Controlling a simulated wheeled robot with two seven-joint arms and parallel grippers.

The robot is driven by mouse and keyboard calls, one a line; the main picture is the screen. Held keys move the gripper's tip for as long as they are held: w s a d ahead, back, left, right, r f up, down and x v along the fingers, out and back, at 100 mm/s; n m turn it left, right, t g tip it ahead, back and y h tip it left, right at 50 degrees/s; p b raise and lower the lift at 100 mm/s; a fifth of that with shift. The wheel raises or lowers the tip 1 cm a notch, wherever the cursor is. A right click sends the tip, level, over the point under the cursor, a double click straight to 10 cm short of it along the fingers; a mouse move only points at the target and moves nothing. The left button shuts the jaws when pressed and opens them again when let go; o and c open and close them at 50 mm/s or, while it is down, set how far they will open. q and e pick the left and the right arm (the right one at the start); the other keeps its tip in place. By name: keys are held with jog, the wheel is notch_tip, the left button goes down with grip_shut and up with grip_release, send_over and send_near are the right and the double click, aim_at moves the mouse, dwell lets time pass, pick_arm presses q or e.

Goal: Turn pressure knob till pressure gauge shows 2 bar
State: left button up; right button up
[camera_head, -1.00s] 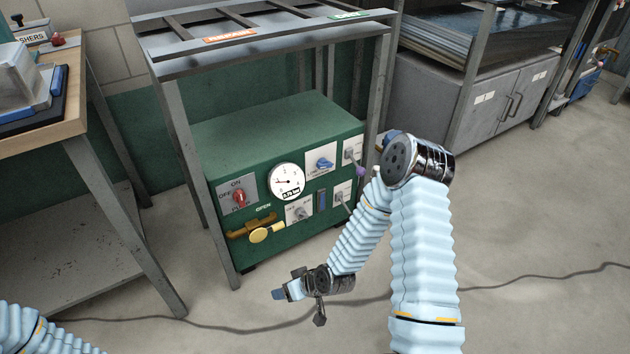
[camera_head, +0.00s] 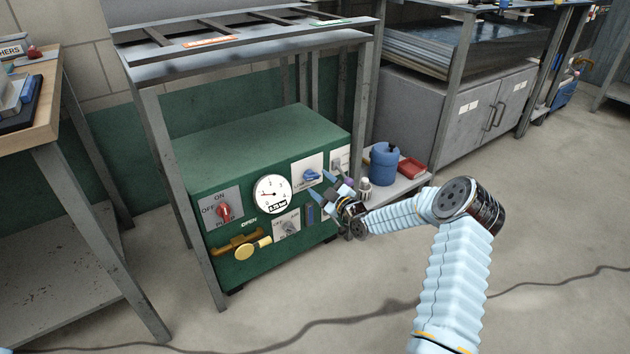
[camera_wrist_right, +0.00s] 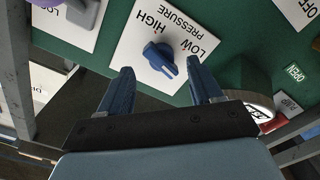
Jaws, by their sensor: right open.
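The blue pressure knob (camera_head: 312,175) sits on a white plate on the green machine's front. In the right wrist view the blue knob (camera_wrist_right: 160,58) is on the plate marked LOW, HIGH and PRESSURE. My right gripper (camera_head: 329,184) is open in front of the panel, just right of and below the knob. In the wrist view its two blue fingers (camera_wrist_right: 162,70) are spread with the knob between and beyond their tips, apart from them. The round white pressure gauge (camera_head: 272,193) is left of the knob; its small digital readout is too small to read surely. My left gripper is out of view.
A red switch (camera_head: 223,212), a yellow valve handle (camera_head: 245,251) and another grey knob (camera_head: 289,227) are on the panel. The metal frame's leg (camera_head: 178,190) stands at the left. A blue canister (camera_head: 384,163) stands on a low shelf at the right. The floor in front is clear apart from a cable.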

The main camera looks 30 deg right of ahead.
aim_at(314, 179)
jog(key=shift+w+a, duration=0.2)
jog(key=shift+w, duration=1.6)
jog(key=shift+c, duration=0.2)
jog(key=c, duration=1)
jog(key=shift+s+f+m+b, duration=0.1)
jog(key=shift+m+b, duration=1.8)
jog(key=shift+m, duration=1.05)
jog(key=shift+f+m+b, duration=0.1)
jog(key=shift+m+b, duration=1.75)
jog(key=shift+m, duration=1.1)
jog(key=shift+c, duration=0.2)
